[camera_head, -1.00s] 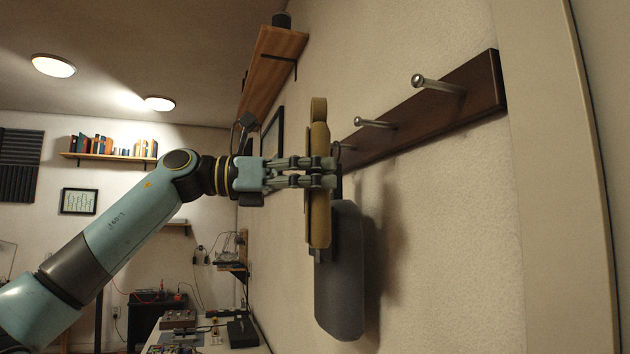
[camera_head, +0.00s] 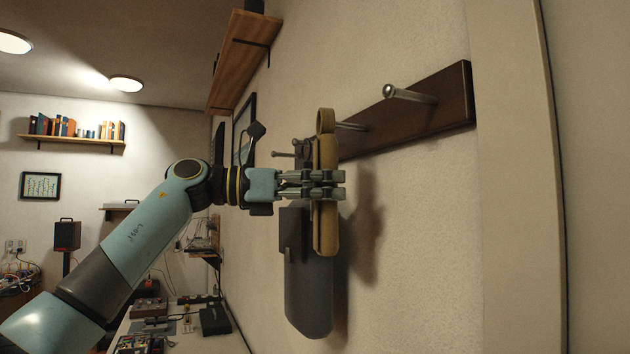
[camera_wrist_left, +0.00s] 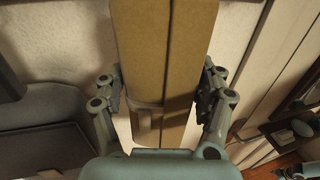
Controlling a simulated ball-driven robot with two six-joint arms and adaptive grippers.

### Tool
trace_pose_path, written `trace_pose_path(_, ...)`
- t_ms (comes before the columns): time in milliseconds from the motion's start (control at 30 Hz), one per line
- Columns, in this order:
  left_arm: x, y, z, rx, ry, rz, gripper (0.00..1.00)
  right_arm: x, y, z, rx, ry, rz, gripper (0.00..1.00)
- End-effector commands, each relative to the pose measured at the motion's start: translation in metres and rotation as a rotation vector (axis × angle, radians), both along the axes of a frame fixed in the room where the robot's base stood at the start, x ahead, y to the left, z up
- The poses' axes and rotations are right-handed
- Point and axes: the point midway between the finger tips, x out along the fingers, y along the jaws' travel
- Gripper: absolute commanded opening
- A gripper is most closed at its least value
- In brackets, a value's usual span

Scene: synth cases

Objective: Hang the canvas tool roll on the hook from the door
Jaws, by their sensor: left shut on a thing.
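The canvas tool roll (camera_head: 325,223) is a long tan roll with a ring-shaped loop at its top. My left gripper (camera_head: 328,185) is shut around its upper part and holds it upright in front of the wall. The wrist view shows the tan roll (camera_wrist_left: 165,45) between the two fingers. Metal peg hooks stick out of a dark wooden rail: the one nearest the door frame (camera_head: 408,95) is bare, right of the loop. The middle hook (camera_head: 352,126) is partly hidden behind the loop. A farther hook (camera_head: 283,154) shows left of the roll.
A grey hanging item (camera_head: 308,295) is behind and below the roll; I cannot tell whether they touch. The pale door frame (camera_head: 505,180) stands right of the rail (camera_head: 445,100). A wooden shelf (camera_head: 243,60) is up left. A cluttered bench (camera_head: 215,343) is below.

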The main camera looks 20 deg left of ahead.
Motion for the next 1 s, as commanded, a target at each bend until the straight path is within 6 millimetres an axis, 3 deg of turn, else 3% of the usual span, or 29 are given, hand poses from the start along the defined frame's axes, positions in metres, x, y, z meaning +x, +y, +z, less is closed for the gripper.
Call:
trace_pose_path(267,0.014,-0.013,0.001,-0.004,0.000,-0.002,0.30,0.000,0.000,0.009,0.000,0.000,0.000,0.75)
trace_pose_path(500,0.022,-0.019,-0.008,-0.002,0.000,-0.001,0.30,0.000,0.000,0.003,0.000,0.000,0.000,0.75)
trace_pose_path(1000,0.024,-0.022,-0.011,-0.001,-0.001,-0.001,0.30,0.000,0.000,-0.001,0.000,0.000,0.000,0.75)
